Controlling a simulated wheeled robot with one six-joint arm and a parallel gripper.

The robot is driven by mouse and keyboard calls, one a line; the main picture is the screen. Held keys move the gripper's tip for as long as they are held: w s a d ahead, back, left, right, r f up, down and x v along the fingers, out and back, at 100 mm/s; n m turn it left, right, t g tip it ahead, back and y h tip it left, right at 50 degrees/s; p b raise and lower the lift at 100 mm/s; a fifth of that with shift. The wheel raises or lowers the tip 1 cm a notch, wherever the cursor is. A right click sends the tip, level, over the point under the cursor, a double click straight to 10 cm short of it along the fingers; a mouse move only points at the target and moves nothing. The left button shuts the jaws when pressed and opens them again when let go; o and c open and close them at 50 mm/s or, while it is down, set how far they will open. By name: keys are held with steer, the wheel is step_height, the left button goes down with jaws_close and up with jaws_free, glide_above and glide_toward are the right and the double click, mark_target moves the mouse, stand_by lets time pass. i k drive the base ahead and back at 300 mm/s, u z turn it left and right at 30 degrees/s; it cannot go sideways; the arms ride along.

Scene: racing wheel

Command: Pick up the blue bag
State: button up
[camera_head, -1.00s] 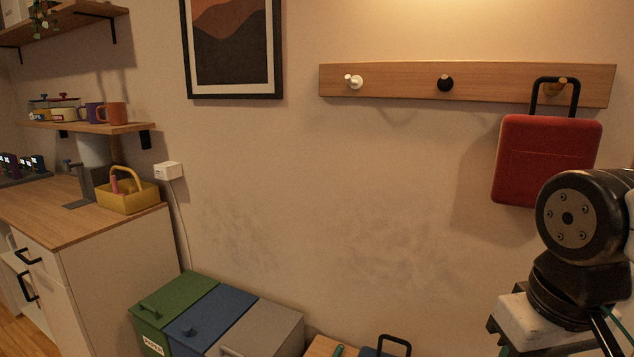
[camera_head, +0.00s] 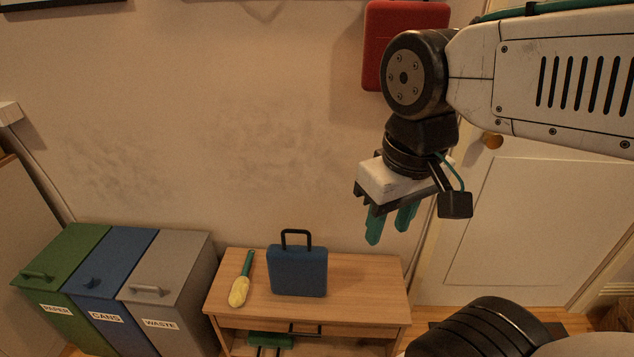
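The blue bag (camera_head: 298,271) stands upright on a low wooden bench (camera_head: 362,290) against the wall. Its dark handle (camera_head: 296,234) sticks up from the top in a loop. My gripper (camera_head: 390,224) hangs in the air to the upper right of the bag, with its green fingers pointing down. The two fingers are apart, with nothing between them. My gripper does not touch the bag. The bag's back is hidden.
A yellow-headed brush with a green handle (camera_head: 241,280) lies left of the bag. Green, blue and grey bins (camera_head: 168,262) stand left of the bench. A red bag (camera_head: 401,22) hangs on the wall behind my arm. A white door (camera_head: 540,230) is at the right.

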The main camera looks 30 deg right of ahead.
mark_target(295, 269)
steer(key=z, duration=0.45)
steer(key=k, duration=0.5)
steer(key=z, duration=0.95)
steer(key=i, duration=0.9)
steer(key=u, duration=0.5)
